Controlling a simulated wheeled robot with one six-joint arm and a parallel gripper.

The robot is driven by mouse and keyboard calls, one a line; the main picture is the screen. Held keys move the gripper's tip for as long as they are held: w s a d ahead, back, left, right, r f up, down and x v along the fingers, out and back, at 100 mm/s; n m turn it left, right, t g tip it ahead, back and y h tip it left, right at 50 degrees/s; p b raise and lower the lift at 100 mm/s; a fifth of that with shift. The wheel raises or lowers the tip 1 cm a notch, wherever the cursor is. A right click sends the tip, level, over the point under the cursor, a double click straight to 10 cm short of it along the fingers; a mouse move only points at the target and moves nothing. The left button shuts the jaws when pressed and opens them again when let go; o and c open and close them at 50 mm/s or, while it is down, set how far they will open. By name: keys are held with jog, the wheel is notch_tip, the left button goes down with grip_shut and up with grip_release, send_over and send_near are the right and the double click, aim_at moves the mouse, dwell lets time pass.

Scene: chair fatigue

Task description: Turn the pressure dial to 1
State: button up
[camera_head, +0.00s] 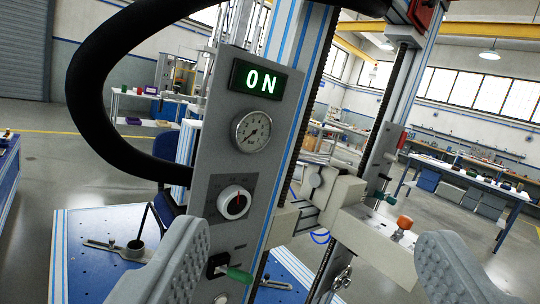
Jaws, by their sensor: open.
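The pressure dial (234,202) is a white round knob with a red mark at its top, on a dark plate on a grey panel (252,178). Small scale numbers around it are too small to read surely. A round pressure gauge (253,132) sits above it, and a green lit display (256,79) reading ON is at the panel's top. My gripper (305,270) is open, its two grey padded fingers at the lower left and lower right. Nothing shows held between them. The dial lies beyond the fingers, apart from them, above and left of the middle of their gap.
A green-handled lever (232,272) sticks out below the dial. A thick black hose (95,75) loops at the left. A metal clamp carriage (345,205) and an orange knob (404,222) stand right of the panel. A blue table (95,240) lies lower left.

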jog(key=w+d+n+y, duration=0.2)
jog(key=w+n+y, duration=0.1)
jog(key=w, duration=0.4)
jog(key=n+g+y, duration=0.7)
jog(key=y, duration=0.2)
send_near(238, 205)
jog(key=x, duration=0.9)
jog(key=c, duration=1)
